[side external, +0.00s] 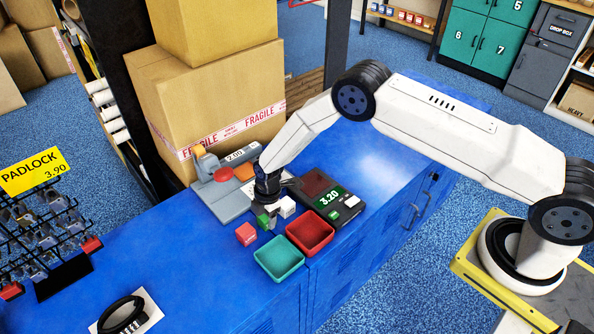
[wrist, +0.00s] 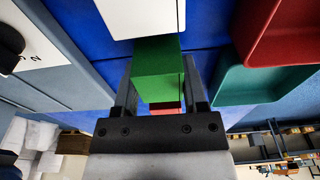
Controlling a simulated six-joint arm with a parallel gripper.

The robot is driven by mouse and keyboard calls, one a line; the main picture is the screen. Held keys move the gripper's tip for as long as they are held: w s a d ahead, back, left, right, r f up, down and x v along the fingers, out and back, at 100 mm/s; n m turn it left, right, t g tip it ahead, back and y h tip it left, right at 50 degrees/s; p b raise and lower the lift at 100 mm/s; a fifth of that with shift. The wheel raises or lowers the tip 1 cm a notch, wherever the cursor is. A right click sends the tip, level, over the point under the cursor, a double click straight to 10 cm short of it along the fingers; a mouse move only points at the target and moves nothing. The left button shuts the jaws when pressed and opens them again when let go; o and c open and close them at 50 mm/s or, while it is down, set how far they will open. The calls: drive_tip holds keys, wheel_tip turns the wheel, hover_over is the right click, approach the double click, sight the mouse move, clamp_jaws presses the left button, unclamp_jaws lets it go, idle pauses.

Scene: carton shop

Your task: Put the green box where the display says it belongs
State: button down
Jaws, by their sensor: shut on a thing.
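My gripper (side external: 268,221) is shut on the green box (wrist: 158,70), low over the blue counter; I cannot tell whether the box touches it. In the side view the green box (side external: 262,222) is partly hidden by the fingers. A white box (side external: 287,206) is just right of it, and a red box (side external: 246,234) is to its left and nearer the front. The red tray (side external: 332,236) and the green tray (side external: 279,275) stand side by side to the right and front, both empty.
A grey machine (side external: 228,208) with red and orange parts and a 2.00 sign stands behind left. Large cartons (side external: 215,95) stand at the back. A padlock rack (side external: 45,235) and a black object on a white card (side external: 125,313) are at left. The counter's right part is clear.

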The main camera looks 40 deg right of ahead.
drive_tip(key=shift+f, duration=0.2)
drive_tip(key=shift+c, duration=0.7)
unclamp_jaws()
drive_tip(key=shift+r, duration=0.1)
drive_tip(key=r, duration=0.3)
drive_tip(key=d+r, duration=0.1)
drive_tip(key=r, duration=0.6)
drive_tip(key=shift+d+r, duration=0.15)
drive_tip(key=shift+r, duration=0.2)
drive_tip(key=shift+d+r, duration=0.1)
drive_tip(key=shift+r, duration=0.55)
drive_tip(key=shift+r, duration=0.1)
